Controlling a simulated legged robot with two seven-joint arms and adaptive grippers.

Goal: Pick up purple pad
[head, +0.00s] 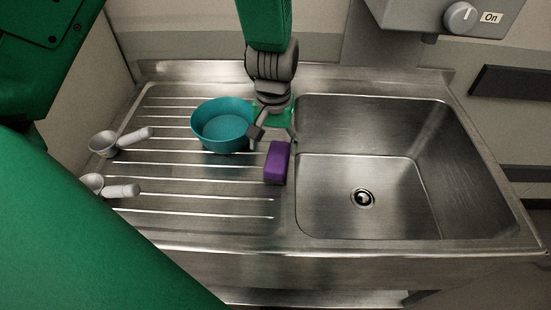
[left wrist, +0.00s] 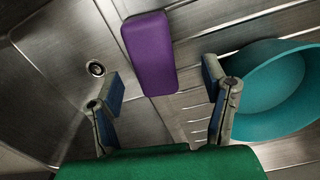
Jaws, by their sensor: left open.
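The purple pad (head: 277,162) is a small block lying on the ribbed drainboard, beside the left edge of the sink basin. In the left wrist view the purple pad (left wrist: 149,52) lies ahead of the fingers, roughly between their lines. My left gripper (head: 274,135) is just behind the pad in the head view, pointing down with its fingers spread. In the left wrist view my left gripper (left wrist: 162,85) is open with nothing between its fingers. I cannot tell its exact height above the board. My right gripper does not show.
A teal bowl (head: 224,127) stands on the drainboard close to the left gripper's finger. Two white scoops (head: 104,143) (head: 92,183) lie at the left. The empty sink basin (head: 400,205) with its drain is at the right. A control box (head: 444,18) with a knob hangs above.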

